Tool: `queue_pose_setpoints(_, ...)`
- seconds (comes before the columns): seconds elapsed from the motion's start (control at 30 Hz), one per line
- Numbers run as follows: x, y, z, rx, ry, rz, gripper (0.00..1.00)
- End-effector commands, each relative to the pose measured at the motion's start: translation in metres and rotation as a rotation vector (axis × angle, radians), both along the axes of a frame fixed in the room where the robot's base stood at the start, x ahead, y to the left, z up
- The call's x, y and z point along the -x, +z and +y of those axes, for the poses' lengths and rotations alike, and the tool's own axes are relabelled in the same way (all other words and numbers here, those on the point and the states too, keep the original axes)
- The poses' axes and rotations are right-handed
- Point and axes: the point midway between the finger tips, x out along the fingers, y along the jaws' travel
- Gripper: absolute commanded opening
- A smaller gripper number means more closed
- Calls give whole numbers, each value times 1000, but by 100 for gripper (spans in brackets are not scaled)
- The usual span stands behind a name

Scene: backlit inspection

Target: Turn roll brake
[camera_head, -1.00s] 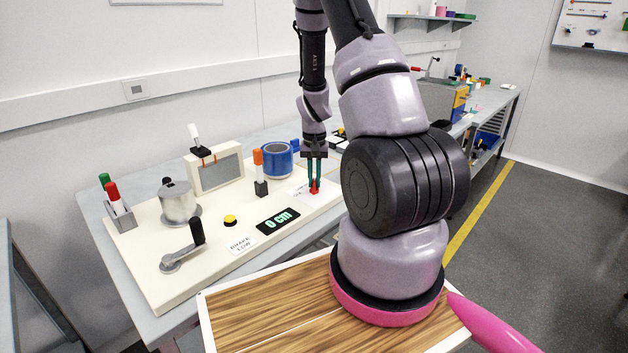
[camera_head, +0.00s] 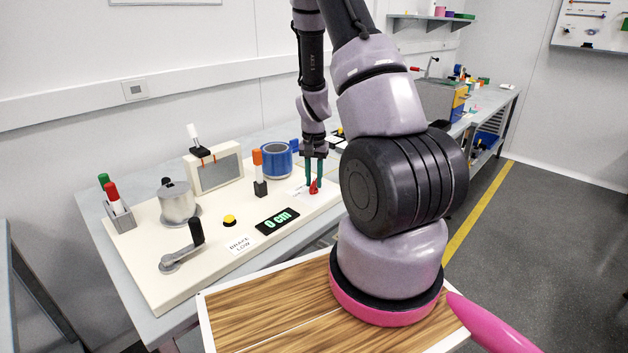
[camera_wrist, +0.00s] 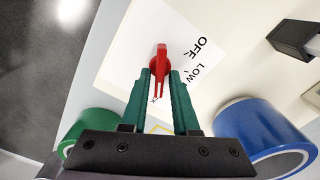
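In the head view the red knob (camera_head: 314,187) is at the right end of the cream panel (camera_head: 215,262). My gripper (camera_wrist: 161,78) has its green fingers on either side of the knob, with a gap between them. In the head view my gripper (camera_head: 314,184) points down at the knob. A card (camera_head: 240,245) on the panel reads "BRAKE LOW".
The panel carries a display (camera_head: 278,221) reading "0 cm", a yellow button (camera_head: 229,219), a crank (camera_head: 182,250), a metal cylinder (camera_head: 178,203) and a grey screen (camera_head: 215,172).

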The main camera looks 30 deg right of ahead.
Motion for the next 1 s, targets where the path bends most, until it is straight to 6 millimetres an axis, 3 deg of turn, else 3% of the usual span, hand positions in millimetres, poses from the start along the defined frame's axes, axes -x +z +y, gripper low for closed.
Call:
queue_pose_setpoints(0.43,0,7,0,0,1,0,44)
queue_pose_setpoints(0.8,-1,77,0,1,3,-4,44)
queue_pose_setpoints(1.0,0,102,0,0,0,-1,44)
